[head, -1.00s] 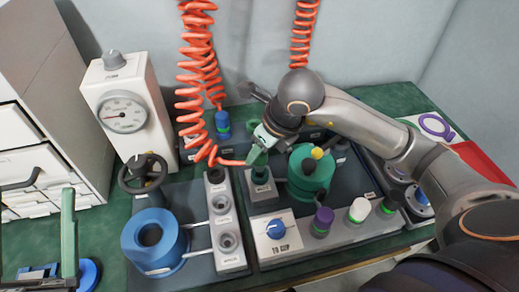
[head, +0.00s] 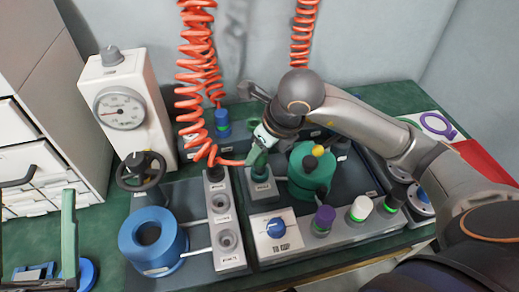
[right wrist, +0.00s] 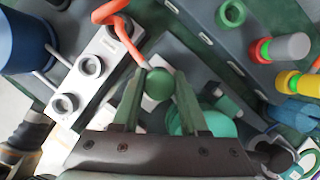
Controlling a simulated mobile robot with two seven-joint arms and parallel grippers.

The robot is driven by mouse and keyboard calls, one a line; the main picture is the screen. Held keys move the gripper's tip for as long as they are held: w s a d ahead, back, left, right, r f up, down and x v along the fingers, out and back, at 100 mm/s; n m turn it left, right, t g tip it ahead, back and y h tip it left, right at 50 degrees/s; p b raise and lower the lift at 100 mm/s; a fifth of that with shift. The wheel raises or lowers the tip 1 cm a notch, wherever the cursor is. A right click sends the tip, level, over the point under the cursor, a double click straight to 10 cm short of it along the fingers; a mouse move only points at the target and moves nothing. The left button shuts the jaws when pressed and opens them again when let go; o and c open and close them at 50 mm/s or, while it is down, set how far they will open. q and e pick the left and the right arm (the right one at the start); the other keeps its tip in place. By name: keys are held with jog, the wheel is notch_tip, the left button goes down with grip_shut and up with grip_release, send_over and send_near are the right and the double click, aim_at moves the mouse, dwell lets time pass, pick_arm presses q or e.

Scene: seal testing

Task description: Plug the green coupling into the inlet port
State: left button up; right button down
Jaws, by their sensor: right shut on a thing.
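My right gripper (head: 257,160) is shut on the green coupling, whose round green top (right wrist: 159,84) shows between the fingertips in the right wrist view. An orange hose (head: 232,162) runs to the coupling from the left; it also shows in the right wrist view (right wrist: 120,28). In the head view the coupling is at a small grey block (head: 262,190) with a dark post, left of the green cylinder. The gripper hides where coupling and post meet, so I cannot tell whether they touch. Labels are too small to read, so I cannot tell which port is the inlet.
A pale manifold (head: 234,262) with open round ports stands left of the block. The green cylinder (head: 310,182) stands close on the right. A blue ring-shaped part (head: 130,243), a gauge box (head: 110,70) and coiled orange hoses (head: 193,92) surround the work area.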

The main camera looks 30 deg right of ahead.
pick_arm(q)
jog(key=shift+f+b, duration=1)
jog(key=shift+f, duration=0.05)
pick_arm(e)
jog(key=shift+f, duration=1.05)
jog(key=shift+c, duration=1.8)
grip_release()
pick_arm(q)
jog(key=shift+r, duration=0.1)
pick_arm(e)
jog(key=p+v, duration=0.1)
jog(key=v, duration=0.1)
jog(key=shift+r, duration=0.45)
pick_arm(q)
notch_tip(320, 180, up, 6)
jog(key=s+m+h+p, duration=0.2)
jog(key=p, duration=0.1)
jog(key=w+f+n+y, duration=0.3)
jog(key=f+y, duration=0.1)
jog(key=shift+w+a+f+n, duration=0.15)
jog(key=shift+w+f+n, duration=0.15)
jog(key=shift+w+f, duration=0.1)
pick_arm(e)
jog(key=v, duration=0.9)
jog(key=shift+s+r, duration=0.25)
jog(key=shift+r, duration=0.1)
